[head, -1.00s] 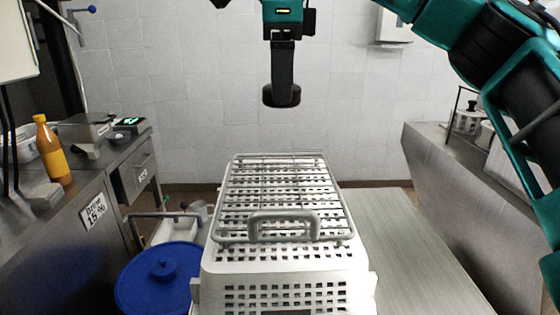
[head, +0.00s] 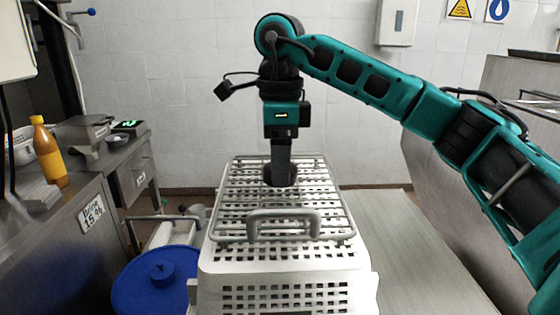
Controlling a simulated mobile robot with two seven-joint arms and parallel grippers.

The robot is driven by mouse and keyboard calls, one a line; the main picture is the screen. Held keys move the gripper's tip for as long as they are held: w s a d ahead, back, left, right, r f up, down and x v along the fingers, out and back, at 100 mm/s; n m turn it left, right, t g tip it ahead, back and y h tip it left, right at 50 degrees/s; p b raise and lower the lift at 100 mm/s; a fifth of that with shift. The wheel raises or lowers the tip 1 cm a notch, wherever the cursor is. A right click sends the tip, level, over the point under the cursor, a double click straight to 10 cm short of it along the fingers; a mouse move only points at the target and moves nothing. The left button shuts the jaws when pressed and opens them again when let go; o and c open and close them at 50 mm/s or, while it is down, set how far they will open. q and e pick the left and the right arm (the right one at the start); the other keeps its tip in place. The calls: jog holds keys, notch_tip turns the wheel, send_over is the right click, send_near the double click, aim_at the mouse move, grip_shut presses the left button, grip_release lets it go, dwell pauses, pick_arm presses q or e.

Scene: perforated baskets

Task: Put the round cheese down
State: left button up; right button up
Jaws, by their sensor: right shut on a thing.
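My right gripper (head: 280,163) points straight down over the far half of a wire rack with a grey handle. It is shut on a small dark, rounded thing, which I take to be the round cheese (head: 281,179). The cheese is low over the rack (head: 284,224), and I cannot tell whether it touches the wires. The rack lies on top of a white perforated basket (head: 285,270). My left gripper is not in view.
A blue lidded bucket (head: 158,283) stands left of the basket. A steel counter with an orange bottle (head: 49,155) and a scale (head: 128,126) is at the left. A steel counter (head: 440,165) is at the right. The rack's near half is clear.

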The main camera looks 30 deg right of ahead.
jog(key=shift+r, duration=0.1)
jog(key=o, duration=0.8)
jog(key=shift+o, duration=1.4)
notch_tip(320, 180, up, 12)
jog(key=p, duration=0.1)
